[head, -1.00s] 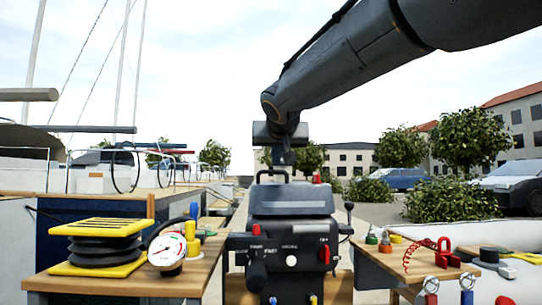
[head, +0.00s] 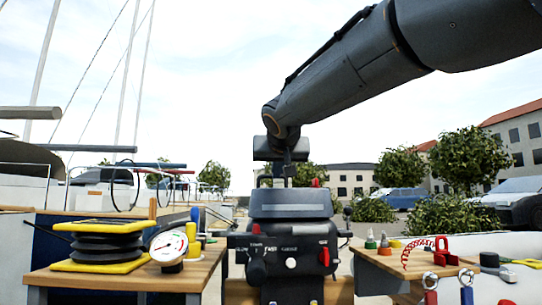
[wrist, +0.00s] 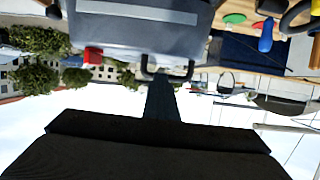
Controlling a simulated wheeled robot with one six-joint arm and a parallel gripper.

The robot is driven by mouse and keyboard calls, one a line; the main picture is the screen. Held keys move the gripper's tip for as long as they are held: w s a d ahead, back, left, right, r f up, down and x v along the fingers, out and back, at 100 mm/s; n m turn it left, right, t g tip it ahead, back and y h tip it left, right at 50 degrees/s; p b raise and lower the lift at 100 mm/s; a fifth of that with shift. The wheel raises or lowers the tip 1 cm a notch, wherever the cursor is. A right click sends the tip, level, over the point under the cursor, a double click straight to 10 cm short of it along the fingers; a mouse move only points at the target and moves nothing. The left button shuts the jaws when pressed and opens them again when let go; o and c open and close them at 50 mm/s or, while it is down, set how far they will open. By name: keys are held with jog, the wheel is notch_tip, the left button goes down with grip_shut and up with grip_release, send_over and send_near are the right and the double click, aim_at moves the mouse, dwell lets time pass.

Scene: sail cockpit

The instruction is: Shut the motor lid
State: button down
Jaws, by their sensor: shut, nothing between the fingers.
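The motor (head: 290,235) stands in the middle of the head view, with a dark front panel of knobs and a red lever. Its dark grey lid (head: 292,205) has a lighter stripe and a black loop handle behind its top edge. The lid (wrist: 140,30) fills the top of the wrist view upside down, with the handle (wrist: 168,76) at its edge. My gripper (head: 288,172) is shut and empty, pointing down by the handle. In the wrist view, my gripper (wrist: 162,95) overlaps the handle; I cannot tell whether they touch. How far the lid is open is unclear.
A left wooden bench holds a yellow-and-black bellows pump (head: 102,245) and a white gauge (head: 169,247). A right bench holds a red coiled cord (head: 420,250) and small tools; shackles (head: 467,280) hang at its front. The space above the motor, around my arm, is open.

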jog(key=shift+w+f, duration=0.2)
jog(key=shift+f, duration=0.75)
notch_tip(320, 180, up, 6)
jog(key=s+p, duration=0.1)
jog(key=p, duration=0.3)
jog(key=s+f+b, duration=0.1)
jog(key=s+f, duration=0.4)
jog(key=s, duration=0.3)
jog(key=shift+s+d+f, duration=0.15)
jog(key=shift+s+d, duration=0.25)
jog(key=shift+s, duration=0.15)
